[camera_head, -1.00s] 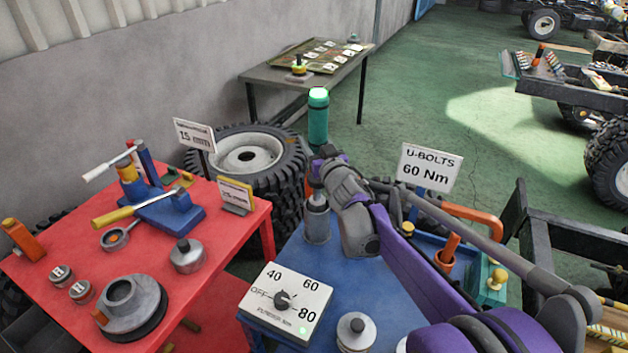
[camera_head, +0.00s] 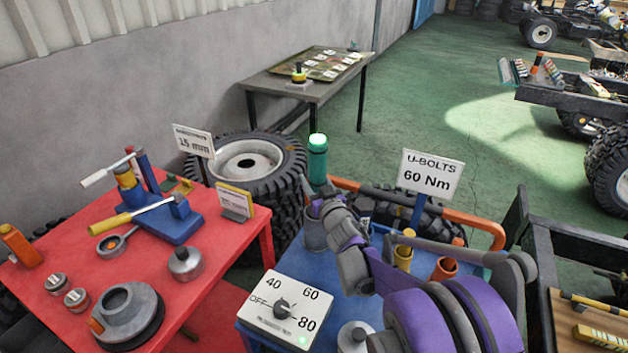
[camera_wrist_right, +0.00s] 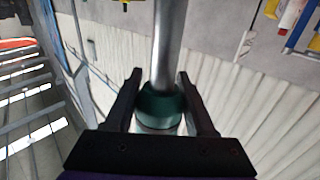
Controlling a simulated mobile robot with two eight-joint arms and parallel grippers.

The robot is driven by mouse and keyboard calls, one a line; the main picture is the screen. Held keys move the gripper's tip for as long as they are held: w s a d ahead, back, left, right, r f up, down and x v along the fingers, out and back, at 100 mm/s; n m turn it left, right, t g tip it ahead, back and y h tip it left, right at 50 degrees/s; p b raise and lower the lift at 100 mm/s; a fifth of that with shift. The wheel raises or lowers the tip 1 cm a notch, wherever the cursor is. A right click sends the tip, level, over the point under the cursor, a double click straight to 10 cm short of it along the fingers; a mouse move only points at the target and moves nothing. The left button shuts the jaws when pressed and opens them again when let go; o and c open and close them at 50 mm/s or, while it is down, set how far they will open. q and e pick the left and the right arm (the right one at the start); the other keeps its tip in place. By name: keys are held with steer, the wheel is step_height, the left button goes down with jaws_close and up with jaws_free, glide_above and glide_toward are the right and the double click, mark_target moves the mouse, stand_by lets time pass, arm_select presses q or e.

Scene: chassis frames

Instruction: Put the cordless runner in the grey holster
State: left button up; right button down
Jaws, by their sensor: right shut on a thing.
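The cordless runner (camera_head: 318,163) appears as an upright green cylinder with a glowing green top in the head view. My right gripper (camera_head: 318,192) is shut on it. The wrist view shows my right gripper's fingers (camera_wrist_right: 163,105) either side of a green collar, with a silver shaft (camera_wrist_right: 167,45) rising from it. The grey holster (camera_head: 315,236) stands on the blue table directly below the gripper. The runner's lower end is at the holster's mouth, partly hidden by my gripper; I cannot tell how far inside it is. My left gripper is out of view.
The red table (camera_head: 222,265) at left is crowded. Tyres (camera_head: 250,160) stand behind.

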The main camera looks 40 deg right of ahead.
steer(key=shift+f, duration=0.15)
steer(key=shift+c, duration=1.2)
jaws_free()
steer(key=shift+s+r, duration=0.1)
steer(key=shift+r, duration=0.15)
steer(key=v, duration=1.2)
